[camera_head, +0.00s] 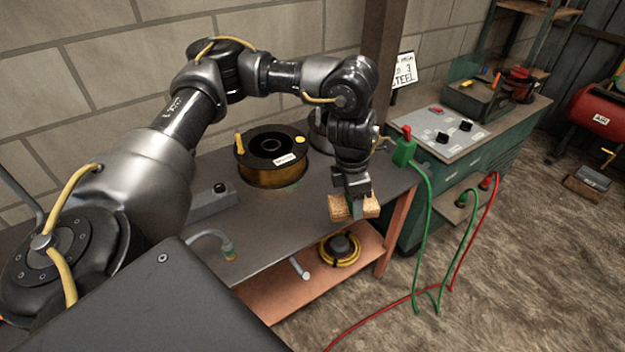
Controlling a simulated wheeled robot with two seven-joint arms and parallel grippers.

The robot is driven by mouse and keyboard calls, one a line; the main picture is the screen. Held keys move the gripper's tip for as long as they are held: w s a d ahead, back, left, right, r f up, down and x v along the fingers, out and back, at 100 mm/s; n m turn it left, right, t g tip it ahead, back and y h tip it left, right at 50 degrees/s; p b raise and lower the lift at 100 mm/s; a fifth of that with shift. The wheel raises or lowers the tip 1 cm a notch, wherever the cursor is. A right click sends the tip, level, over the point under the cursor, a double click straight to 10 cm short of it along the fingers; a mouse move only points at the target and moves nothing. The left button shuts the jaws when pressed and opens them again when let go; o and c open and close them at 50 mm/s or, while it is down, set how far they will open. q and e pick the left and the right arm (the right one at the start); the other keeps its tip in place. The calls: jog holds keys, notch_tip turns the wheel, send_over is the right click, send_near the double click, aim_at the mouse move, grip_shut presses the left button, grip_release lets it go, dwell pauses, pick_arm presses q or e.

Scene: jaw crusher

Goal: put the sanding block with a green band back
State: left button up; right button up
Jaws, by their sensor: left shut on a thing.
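My left gripper (356,199) reaches in from the left and points down near the front right part of the grey bench top (285,223). It is shut on the sanding block (339,207), a tan block whose two ends show on either side of the fingers. The fingers cover the block's middle, and only a little dark green shows there. I cannot tell whether the block touches the bench. My right gripper is not in view.
A black spool (272,172) with yellow winding stands at the back of the bench. A green connector (404,150) with a hanging green cable is right of my gripper. A green cabinet (440,175) stands beyond. A lower shelf (290,295) holds a yellow coil (340,249).

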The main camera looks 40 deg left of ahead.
pick_arm(q)
jog(key=shift+a, duration=0.1)
jog(key=shift+w+a+f, duration=0.1)
jog(key=shift+a+f, duration=0.05)
jog(key=shift+a, duration=0.1)
jog(key=a+f, duration=0.2)
jog(key=a, duration=0.1)
jog(key=w+a+f, duration=0.1)
jog(key=a+f, duration=0.2)
jog(key=a, duration=0.1)
jog(key=a+f, duration=0.3)
jog(key=a, duration=0.1)
jog(key=shift+w+a, duration=0.25)
jog(key=shift+w, duration=0.05)
jog(key=shift+w+a+f, duration=0.15)
jog(key=shift+a+f, duration=0.3)
jog(key=shift+a, duration=0.05)
jog(key=shift+a+f+p, duration=0.2)
jog(key=shift+f+p, duration=0.05)
jog(key=shift+f, duration=0.7)
jog(key=shift+a+f+p, duration=0.2)
jog(key=shift+f, duration=0.85)
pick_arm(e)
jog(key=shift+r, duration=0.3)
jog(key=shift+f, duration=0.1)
